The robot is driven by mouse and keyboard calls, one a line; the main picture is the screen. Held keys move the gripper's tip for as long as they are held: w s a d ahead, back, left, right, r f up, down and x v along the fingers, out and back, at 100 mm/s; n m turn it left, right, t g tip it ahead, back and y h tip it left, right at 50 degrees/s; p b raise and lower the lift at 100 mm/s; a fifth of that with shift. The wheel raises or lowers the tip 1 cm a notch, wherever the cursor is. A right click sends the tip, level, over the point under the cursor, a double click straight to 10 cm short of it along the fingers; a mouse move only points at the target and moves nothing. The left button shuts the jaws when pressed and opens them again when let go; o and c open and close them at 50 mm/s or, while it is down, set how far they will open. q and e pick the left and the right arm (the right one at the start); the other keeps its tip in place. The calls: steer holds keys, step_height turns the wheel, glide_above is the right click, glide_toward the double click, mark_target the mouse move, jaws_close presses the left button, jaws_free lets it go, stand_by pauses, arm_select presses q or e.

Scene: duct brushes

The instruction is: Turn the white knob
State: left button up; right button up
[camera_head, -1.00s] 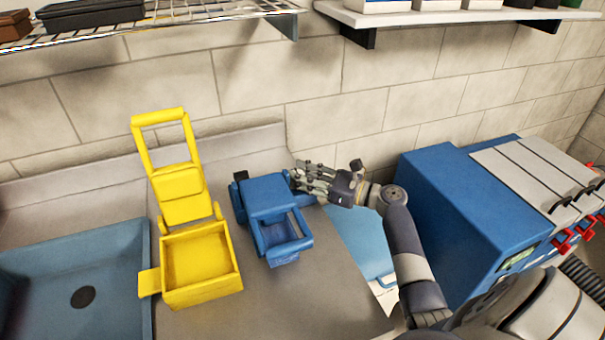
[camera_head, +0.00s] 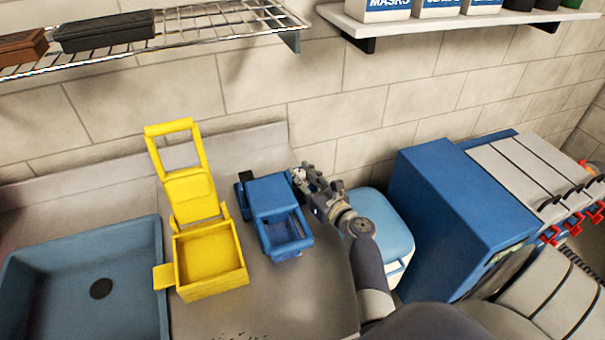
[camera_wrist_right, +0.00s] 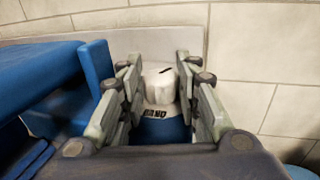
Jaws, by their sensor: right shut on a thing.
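The white knob (camera_wrist_right: 159,84) shows in the right wrist view, with a dark mark on its top and dark lettering on the base below it. It is on the side of the blue device (camera_head: 272,190), which stands on the grey counter. My right gripper (camera_head: 304,176) is at the right side of that device. In the right wrist view its fingers (camera_wrist_right: 158,88) stand on both sides of the knob and are shut on it. In the head view the fingers hide the knob. My left gripper is in neither view.
A yellow open-topped box with a raised frame (camera_head: 209,259) stands left of the blue device. A blue sink (camera_head: 50,275) is further left. A blue-lidded cooler (camera_head: 383,226) and a large blue machine (camera_head: 448,225) stand to the right. Shelves (camera_head: 430,20) hang above.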

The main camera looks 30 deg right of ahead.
stand_by(0.4)
steer(key=o, duration=0.8)
